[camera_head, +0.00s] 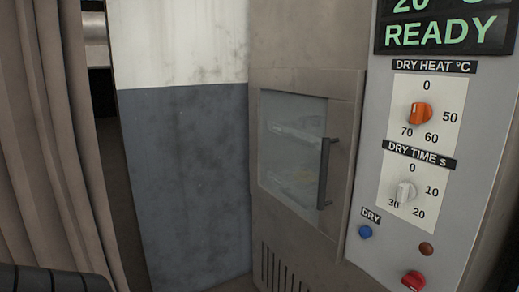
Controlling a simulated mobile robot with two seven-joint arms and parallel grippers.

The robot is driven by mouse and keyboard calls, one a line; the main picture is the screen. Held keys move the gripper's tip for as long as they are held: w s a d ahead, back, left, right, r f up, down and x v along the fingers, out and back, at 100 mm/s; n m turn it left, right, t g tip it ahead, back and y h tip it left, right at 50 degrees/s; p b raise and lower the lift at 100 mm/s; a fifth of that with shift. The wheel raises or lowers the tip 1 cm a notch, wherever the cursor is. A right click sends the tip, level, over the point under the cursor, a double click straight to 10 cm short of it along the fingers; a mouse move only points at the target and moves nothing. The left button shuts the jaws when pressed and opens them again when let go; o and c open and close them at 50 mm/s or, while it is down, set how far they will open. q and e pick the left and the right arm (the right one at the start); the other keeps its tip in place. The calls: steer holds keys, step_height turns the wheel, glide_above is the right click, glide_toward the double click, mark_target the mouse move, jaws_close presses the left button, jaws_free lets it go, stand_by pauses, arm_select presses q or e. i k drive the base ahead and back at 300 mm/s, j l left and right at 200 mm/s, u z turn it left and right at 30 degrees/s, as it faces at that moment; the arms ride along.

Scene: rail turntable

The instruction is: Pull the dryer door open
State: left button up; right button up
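The dryer door (337,190) is a brownish-grey panel with a glass window (283,186), set in the front of the dryer cabinet (300,45). It appears closed. A dark vertical bar handle (325,172) is on its right side. Behind the glass I see pale shelves or trays with a small yellowish item, not clear through the pane. Neither of my grippers is in view.
Right of the door is a grey control panel (385,215) with an orange heat knob (419,113), a white time knob (404,192), a blue button (365,232), a red button (413,281) and a READY display (447,30). A curtain (55,130) hangs left.

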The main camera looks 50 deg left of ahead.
mark_target(343, 89)
steer(key=u, duration=1.3)
